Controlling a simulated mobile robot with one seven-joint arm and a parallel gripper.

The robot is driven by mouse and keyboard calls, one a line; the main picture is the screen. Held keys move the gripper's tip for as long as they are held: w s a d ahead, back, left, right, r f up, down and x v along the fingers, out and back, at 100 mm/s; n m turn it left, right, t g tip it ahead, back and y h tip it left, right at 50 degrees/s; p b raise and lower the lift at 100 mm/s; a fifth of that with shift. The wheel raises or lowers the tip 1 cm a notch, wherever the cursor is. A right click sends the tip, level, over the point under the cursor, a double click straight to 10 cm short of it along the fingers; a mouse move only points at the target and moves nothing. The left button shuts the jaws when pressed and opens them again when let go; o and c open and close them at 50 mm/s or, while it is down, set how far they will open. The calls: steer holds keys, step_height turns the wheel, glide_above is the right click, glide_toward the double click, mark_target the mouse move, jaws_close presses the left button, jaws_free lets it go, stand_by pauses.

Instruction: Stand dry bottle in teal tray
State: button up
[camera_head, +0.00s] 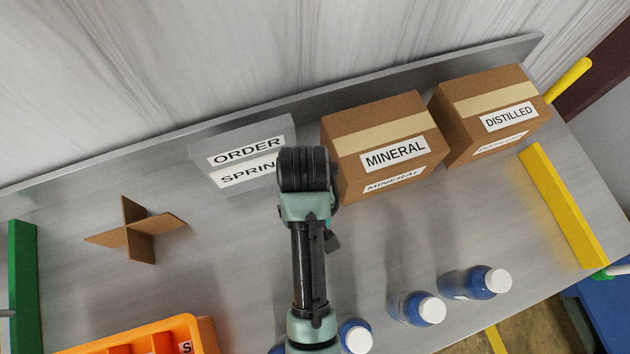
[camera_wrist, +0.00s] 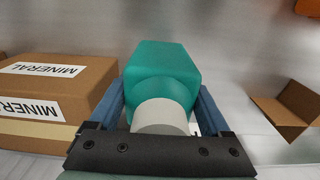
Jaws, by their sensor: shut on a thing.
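A teal bottle (camera_wrist: 165,68) with a pale cap (camera_wrist: 160,117) is between the two blue fingers of my gripper (camera_wrist: 162,98) in the wrist view. The gripper is shut on it, with the cap end toward the wrist camera. In the head view my arm hides nearly all of the bottle, leaving a small teal patch (camera_head: 328,222) beside the wrist. I cannot tell whether the bottle touches the table. No teal tray shows in either view.
Cartons marked MINERAL (camera_head: 385,145) and DISTILLED (camera_head: 490,110) stand at the back, beside a grey ORDER SPRING sign (camera_head: 240,150). Several white-capped blue bottles (camera_head: 415,308) are in front. A cardboard divider (camera_head: 135,230) and an orange crate (camera_head: 205,335) are left.

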step_height(320, 180, down, 5)
steer(key=shift+a+f, duration=0.1)
steer(key=shift+a, duration=0.05)
steer(key=shift+f+p, duration=0.35)
steer(key=shift+f, duration=1.7)
steer(key=shift+f, duration=0.1)
steer(key=shift+f, duration=0.1)
steer(key=o, duration=1.3)
